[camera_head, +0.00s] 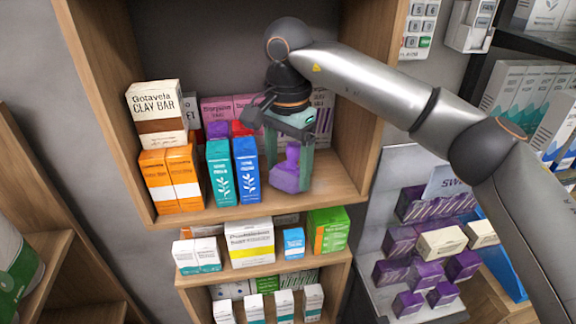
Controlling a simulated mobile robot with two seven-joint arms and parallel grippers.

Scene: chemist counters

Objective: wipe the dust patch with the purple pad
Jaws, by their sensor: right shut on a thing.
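The purple pad (287,176) is in my right gripper (290,163), at the right part of the upper shelf. The gripper points down and its fingers are shut on the pad's upper part. The pad is upright, at or just above the shelf board; I cannot tell whether it touches. No dust patch can be made out; the pad and gripper may cover it. My left gripper is not in view.
The wooden shelf (335,187) has bare board right of the pad. Pink boxes (217,108) stand behind. A lower shelf holds more boxes, including a green one (328,230).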

